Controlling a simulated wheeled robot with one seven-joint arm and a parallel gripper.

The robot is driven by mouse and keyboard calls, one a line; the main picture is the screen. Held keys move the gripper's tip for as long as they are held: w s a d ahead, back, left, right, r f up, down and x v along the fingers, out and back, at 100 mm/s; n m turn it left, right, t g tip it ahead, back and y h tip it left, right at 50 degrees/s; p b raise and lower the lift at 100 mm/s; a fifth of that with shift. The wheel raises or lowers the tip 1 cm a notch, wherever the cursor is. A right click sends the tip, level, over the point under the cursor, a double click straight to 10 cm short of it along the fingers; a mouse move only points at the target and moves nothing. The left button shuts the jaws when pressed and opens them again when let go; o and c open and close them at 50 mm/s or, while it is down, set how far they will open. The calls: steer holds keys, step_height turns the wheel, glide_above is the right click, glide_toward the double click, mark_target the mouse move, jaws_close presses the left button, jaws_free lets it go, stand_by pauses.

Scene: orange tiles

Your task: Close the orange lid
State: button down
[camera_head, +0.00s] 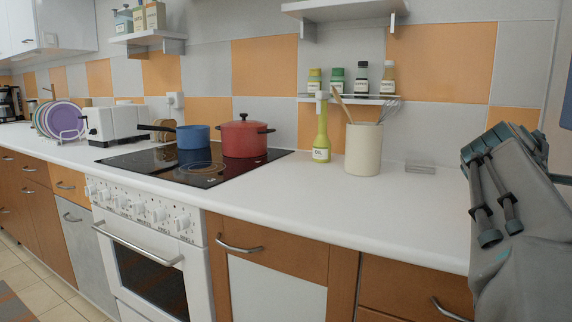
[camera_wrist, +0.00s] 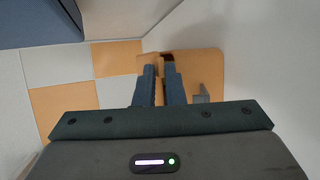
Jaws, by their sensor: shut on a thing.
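In the wrist view, an orange-tan flat panel (camera_wrist: 205,72), which looks like the orange lid, lies beyond and to the right of my fingers. My gripper (camera_wrist: 160,70) has its two dark fingers close together at the panel's left part, shut with a narrow strip of orange-tan between them. A dark reddish-brown edge shows just past the fingertips. The fingers hide part of the panel, and I cannot tell how far open it stands. In the head view, neither my gripper nor the lid can be made out; only my grey arm shows at the right.
In the head view, a white counter (camera_head: 300,200) holds a red pot (camera_head: 243,141) and a blue pan (camera_head: 193,138) on the stove, a green-yellow bottle (camera_head: 321,140) and a utensil crock (camera_head: 362,150). A spice shelf (camera_head: 345,99) is on the wall. The counter's front right is clear.

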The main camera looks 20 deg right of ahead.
steer(key=shift+f, duration=0.15)
steer(key=c, duration=1.6)
jaws_free()
steer(key=shift+r, duration=0.2)
